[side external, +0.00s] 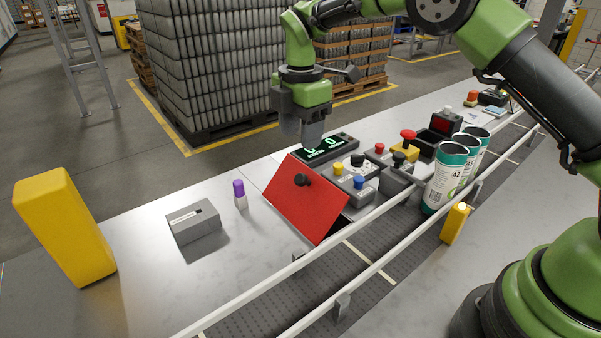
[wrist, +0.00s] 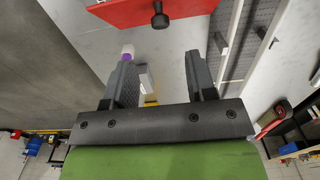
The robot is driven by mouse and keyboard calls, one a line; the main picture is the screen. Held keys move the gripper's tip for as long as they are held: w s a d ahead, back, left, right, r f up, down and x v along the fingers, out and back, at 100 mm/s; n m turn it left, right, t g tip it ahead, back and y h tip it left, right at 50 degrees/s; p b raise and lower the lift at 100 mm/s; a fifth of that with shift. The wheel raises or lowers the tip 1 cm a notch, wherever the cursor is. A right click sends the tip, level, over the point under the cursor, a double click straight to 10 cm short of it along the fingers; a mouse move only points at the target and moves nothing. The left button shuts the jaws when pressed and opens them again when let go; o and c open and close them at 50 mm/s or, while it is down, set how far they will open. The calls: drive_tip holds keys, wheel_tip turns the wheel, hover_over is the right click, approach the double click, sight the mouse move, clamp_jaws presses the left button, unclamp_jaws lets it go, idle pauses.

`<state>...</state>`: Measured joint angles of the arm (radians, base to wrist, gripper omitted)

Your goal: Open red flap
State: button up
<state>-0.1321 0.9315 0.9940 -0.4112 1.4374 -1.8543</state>
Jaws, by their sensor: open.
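The red flap (side external: 297,200) is a tilted panel beside the conveyor, with a black knob (side external: 301,180) on its face. A dark gap shows under its lower right edge; I cannot tell whether it is closed. In the wrist view, part of the flap (wrist: 185,12) and its knob (wrist: 159,18) lie at the top edge, beyond the fingertips. My gripper (side external: 312,142) is above and behind the flap, apart from it, near the digital display. In the wrist view my gripper (wrist: 158,58) is open, with nothing between the fingers.
The green digital display (side external: 324,146) and button boxes (side external: 354,187) stand close behind and right of the flap. Cans (side external: 444,178) stand by the conveyor rails (side external: 372,212).

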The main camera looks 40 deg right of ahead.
sight(300, 176)
wheel_tip(300, 176, down, 10)
drive_tip(key=shift+r, duration=0.25)
clamp_jaws()
